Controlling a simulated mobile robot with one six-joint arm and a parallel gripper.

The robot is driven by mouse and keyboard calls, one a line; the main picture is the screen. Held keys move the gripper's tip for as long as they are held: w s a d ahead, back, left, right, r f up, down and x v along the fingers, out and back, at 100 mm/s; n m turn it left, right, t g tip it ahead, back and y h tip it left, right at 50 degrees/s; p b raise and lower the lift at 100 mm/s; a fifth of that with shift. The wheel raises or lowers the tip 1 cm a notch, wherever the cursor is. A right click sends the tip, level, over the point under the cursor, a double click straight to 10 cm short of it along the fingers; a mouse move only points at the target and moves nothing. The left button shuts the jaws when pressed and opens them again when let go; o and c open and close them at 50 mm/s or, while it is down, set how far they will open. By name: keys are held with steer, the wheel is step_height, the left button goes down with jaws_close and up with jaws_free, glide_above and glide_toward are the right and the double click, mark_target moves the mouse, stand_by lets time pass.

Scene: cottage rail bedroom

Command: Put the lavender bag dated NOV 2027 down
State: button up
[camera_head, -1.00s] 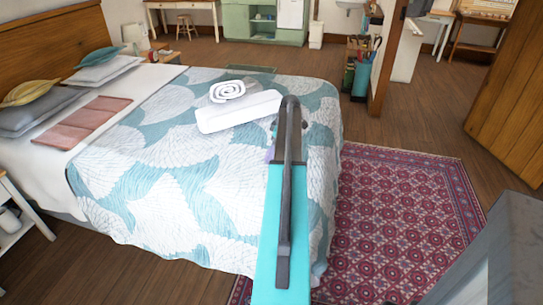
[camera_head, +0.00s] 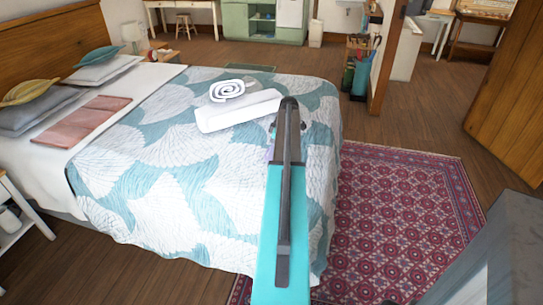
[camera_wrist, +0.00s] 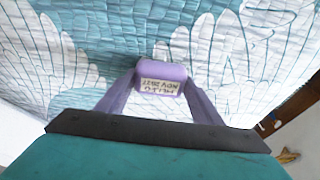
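The lavender bag (camera_wrist: 162,80) is a small purple pouch with a pale label reading NOV 2027, upside down in the wrist view. My gripper (camera_wrist: 161,82) has one finger at each side of it and is shut on it. The bag is over the patterned quilt on the bed (camera_head: 150,190); I cannot tell whether it touches the quilt. In the head view my arm hides most of the gripper and bag; only a bit of lavender shows at the arm's left edge.
A pink folded cloth (camera_head: 82,124) and pillows lie toward the headboard. A red rug (camera_head: 400,225) lies right of the bed.

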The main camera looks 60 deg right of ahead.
steer(key=shift+r, duration=0.1)
steer(key=shift+c, duration=0.5)
steer(key=shift+r, duration=0.75)
steer(key=shift+b+v, duration=0.4)
steer(key=shift+v, duration=0.55)
steer(key=s+d, duration=0.1)
steer(key=s, duration=0.4)
steer(key=s+d+r+b, duration=0.1)
steer(key=s+d, duration=0.1)
steer(key=s, duration=0.3)
steer(key=s+d, duration=0.1)
steer(key=s, duration=0.4)
steer(key=shift+d+r+b, duration=0.15)
steer(key=shift+r+b, duration=0.1)
steer(key=shift+b, duration=0.1)
steer(key=shift+w, duration=0.1)
